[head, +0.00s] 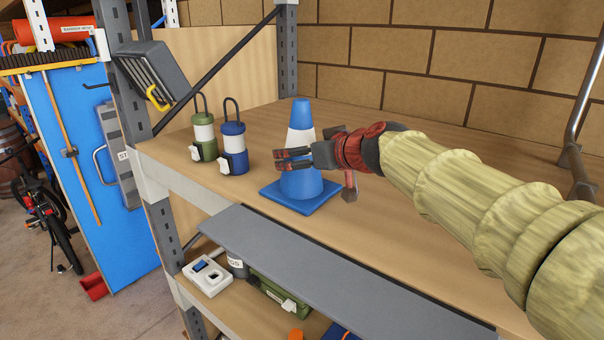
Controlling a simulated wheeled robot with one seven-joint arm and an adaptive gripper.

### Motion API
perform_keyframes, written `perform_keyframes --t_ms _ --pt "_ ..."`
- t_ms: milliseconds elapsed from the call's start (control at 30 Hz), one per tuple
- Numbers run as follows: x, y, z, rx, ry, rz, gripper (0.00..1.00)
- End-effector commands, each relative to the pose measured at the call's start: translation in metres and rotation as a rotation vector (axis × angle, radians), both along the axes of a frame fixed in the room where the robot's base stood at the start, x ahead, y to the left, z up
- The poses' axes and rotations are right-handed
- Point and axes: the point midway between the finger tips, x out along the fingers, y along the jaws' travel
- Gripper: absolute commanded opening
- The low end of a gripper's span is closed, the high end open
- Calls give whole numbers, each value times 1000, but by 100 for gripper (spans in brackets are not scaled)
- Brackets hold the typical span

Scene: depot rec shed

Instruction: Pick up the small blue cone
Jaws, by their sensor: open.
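The small blue cone (302,112) stands upright on the wooden shelf (390,125) in the head view. It has a white band and a square blue base. The gripper is open. I cannot tell whether it touches the cone or only passes in front of it.
A blue lantern (233,157) and a green lantern (203,142) stand left of the cone. A grey board (330,270) runs along the shelf's front. A diagonal brace (215,70) and a metal post (288,50) stand behind. Bare shelf lies right and behind.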

Motion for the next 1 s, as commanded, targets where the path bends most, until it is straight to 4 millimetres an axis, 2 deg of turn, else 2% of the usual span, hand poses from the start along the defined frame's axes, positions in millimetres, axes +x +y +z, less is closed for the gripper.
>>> perform_keyframes --t_ms 133,367,1000 --pt "10 6 -4 0 0 1 86" --pt "11 6 -6 0 -1 0 86" --pt "11 6 -6 0 0 0 50"
